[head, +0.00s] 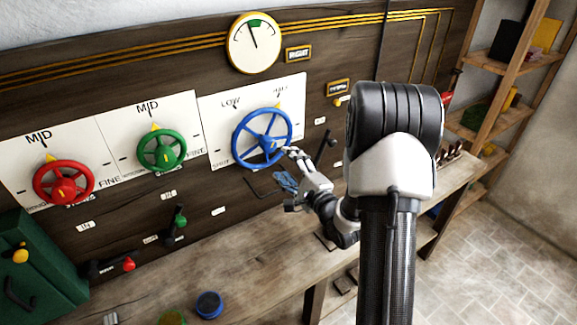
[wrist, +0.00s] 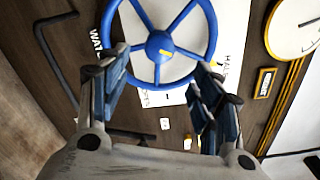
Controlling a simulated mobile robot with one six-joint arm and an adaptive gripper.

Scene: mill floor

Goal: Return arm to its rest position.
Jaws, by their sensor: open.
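My gripper (head: 292,158) is in front of the wooden panel, close to the lower right of the blue handwheel (head: 262,138). In the wrist view my gripper (wrist: 165,68) is open, its two fingers apart. The blue wheel (wrist: 159,45) shows between and beyond the fingertips, with its hub and a yellow mark in view. Nothing is held between the fingers. I cannot tell whether a fingertip touches the wheel rim. My arm reaches out over the bench toward the panel.
A red wheel (head: 63,182) and a green wheel (head: 161,149) sit left on the panel. A gauge (head: 254,42) is above. Small levers (head: 180,220) stick out below. The wooden bench (head: 250,245) runs under the panel. A shelf (head: 520,65) stands right, with open floor (head: 490,240) before it.

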